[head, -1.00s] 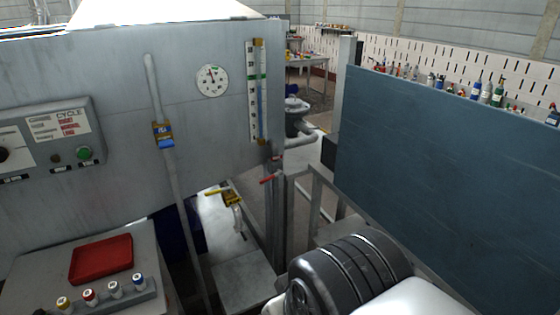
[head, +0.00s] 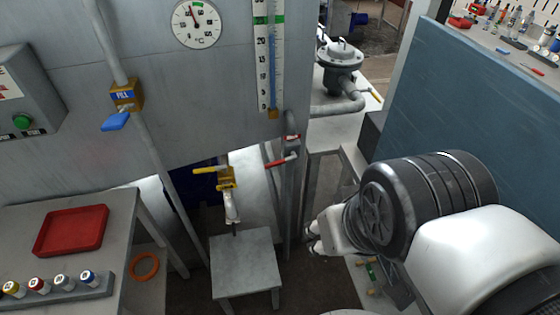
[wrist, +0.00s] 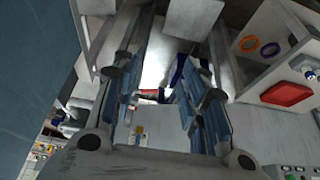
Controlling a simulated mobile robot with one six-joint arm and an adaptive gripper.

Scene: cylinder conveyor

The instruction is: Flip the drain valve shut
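A valve with a yellow lever (head: 210,170) and brass body (head: 227,183) hangs under the tank, above a small grey stand; its lever points left. A red lever (head: 281,162) sits to its right by a vertical pipe, pointing left and slightly down. A blue-handled valve labelled FILL (head: 125,95) is on the left pipe. I can read no drain label. My gripper (head: 312,238) is low and right of the levers, mostly hidden by my arm. In the wrist view my gripper (wrist: 160,95) has its fingers apart, with nothing clearly between them. A small red shape (wrist: 150,94) shows beyond them.
A grey stand (head: 245,265) stands below the yellow lever. A side table (head: 120,215) at left bears a red tray (head: 72,229) and several small bottles. A blue panel (head: 455,105) bounds the right side. A metal frame (head: 322,165) stands near my arm.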

